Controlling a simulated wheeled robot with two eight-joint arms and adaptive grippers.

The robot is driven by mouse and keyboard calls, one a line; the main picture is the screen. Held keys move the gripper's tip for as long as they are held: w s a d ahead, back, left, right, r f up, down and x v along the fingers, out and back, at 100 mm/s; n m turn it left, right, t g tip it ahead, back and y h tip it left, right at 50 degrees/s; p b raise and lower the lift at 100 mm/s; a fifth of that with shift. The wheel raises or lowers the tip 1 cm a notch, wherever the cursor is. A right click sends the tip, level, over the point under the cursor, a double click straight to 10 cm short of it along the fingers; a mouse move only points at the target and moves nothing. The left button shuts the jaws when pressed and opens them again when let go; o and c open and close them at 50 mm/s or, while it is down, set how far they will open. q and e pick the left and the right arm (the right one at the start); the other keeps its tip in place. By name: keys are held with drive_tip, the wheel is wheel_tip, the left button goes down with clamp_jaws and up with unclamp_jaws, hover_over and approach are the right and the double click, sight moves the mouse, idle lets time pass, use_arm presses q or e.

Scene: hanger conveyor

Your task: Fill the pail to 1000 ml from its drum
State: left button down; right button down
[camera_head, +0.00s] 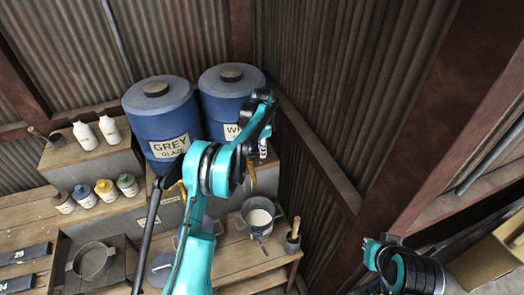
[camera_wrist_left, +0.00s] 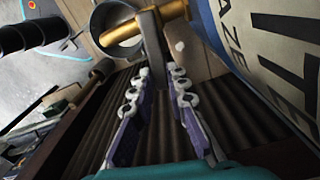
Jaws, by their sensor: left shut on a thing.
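The white-glaze drum (camera_head: 226,108) is blue and stands at the back, its label partly hidden by my left arm; the label shows large in the left wrist view (camera_wrist_left: 278,35). Its brass tap (camera_head: 251,176) sits low on its front and shows in the left wrist view (camera_wrist_left: 128,32). My left gripper (camera_wrist_left: 161,78) is shut on the tap's grey lever (camera_wrist_left: 152,45). The grey pail (camera_head: 276,212) stands below the tap with white inside; its level cannot be read. The pail's rim is also at the wrist view's top (camera_wrist_left: 97,25).
The grey-glaze drum (camera_head: 158,112) stands left of the white one. Several bottles and jars (camera_head: 104,188) stand on the left shelves. An empty grey pot (camera_head: 92,262) sits at lower left. A wooden-handled tool in a cup (camera_head: 293,238) is right of the pail.

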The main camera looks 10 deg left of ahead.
use_arm(q)
drive_tip(key=shift+s+d+m+b, duration=0.1)
drive_tip(key=shift+s+m+b, duration=0.4)
drive_tip(key=shift+m, duration=0.45)
drive_tip(key=shift+s+d+m+b, duration=0.1)
drive_tip(key=shift+s+m+b, duration=0.35)
drive_tip(key=shift+m, duration=0.5)
drive_tip(key=c, duration=1.5)
unclamp_jaws()
wheel_tip(320, 180, up, 12)
drive_tip(key=shift+c, duration=0.2)
